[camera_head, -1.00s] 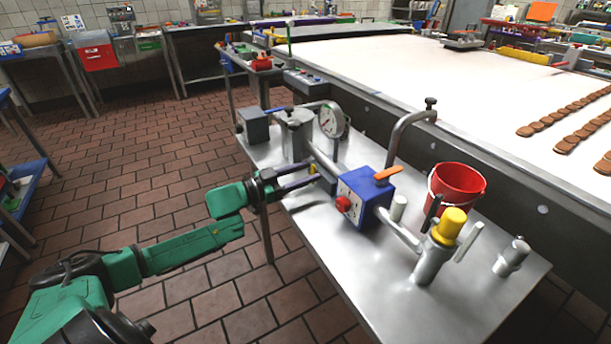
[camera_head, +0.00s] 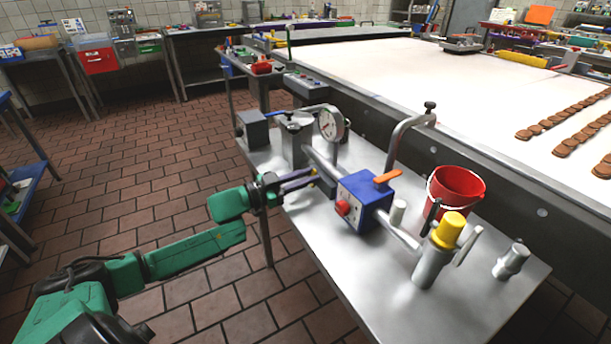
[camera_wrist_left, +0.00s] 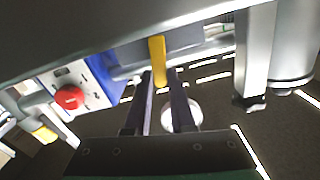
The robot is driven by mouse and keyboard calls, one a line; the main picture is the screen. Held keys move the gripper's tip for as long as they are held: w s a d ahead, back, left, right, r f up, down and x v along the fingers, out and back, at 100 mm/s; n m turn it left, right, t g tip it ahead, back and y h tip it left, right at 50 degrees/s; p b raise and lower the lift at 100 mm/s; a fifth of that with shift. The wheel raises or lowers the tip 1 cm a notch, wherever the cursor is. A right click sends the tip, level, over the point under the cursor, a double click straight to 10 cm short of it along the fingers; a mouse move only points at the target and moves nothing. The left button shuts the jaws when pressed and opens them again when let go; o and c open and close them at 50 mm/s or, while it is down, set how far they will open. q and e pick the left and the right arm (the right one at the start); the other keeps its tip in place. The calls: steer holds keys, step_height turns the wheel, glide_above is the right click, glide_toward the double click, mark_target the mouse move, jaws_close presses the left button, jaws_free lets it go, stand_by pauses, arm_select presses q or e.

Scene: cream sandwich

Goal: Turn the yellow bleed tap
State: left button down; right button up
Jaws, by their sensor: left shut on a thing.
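The yellow bleed tap (camera_wrist_left: 158,60) shows in the left wrist view as a small lever under a grey fitting. Its lower end is between the two dark fingers of my left gripper (camera_wrist_left: 163,80). In the head view my left gripper (camera_head: 312,178) reaches in from the left over the table's near edge, its fingers close together at the pipe fitting left of the blue box (camera_head: 365,201). The fingers are shut on the tap, which is mostly hidden there. My right gripper is not in view.
The blue box carries a red knob (camera_head: 342,208) and an orange lever (camera_head: 388,176). A pressure gauge (camera_head: 331,123) and a grey canister stand behind the fitting. A red bucket (camera_head: 456,188) and a yellow-capped fitting (camera_head: 449,230) are to the right. The steel table's (camera_head: 370,285) front is clear.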

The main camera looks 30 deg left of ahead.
arm_select(q)
steer(key=m, duration=0.1)
steer(key=d+m, duration=0.1)
steer(key=m, duration=0.1)
steer(key=shift+s+f+p, duration=0.15)
steer(key=shift+s+p, duration=0.15)
steer(key=shift+p, duration=0.05)
steer(key=m, duration=0.2)
steer(key=f+m, duration=0.1)
steer(key=shift+s+d+m, duration=0.2)
steer(key=shift+d+m, duration=0.1)
steer(key=shift+d, duration=0.05)
steer(key=m, duration=0.2)
steer(key=b, duration=0.1)
steer(key=shift+s+d+f+m, duration=0.15)
steer(key=shift+d+f+m, duration=0.1)
steer(key=shift+f+m, duration=0.15)
steer(key=m, duration=0.1)
steer(key=f+m+b, duration=0.1)
steer(key=m, duration=0.1)
steer(key=m+b, duration=0.1)
steer(key=shift+s+d+f+m, duration=0.15)
steer(key=shift+d+m, duration=0.1)
steer(key=shift+m, duration=0.05)
steer(key=shift+b, duration=0.3)
steer(key=c, duration=0.8)
jaws_free()
steer(key=shift+o, duration=0.2)
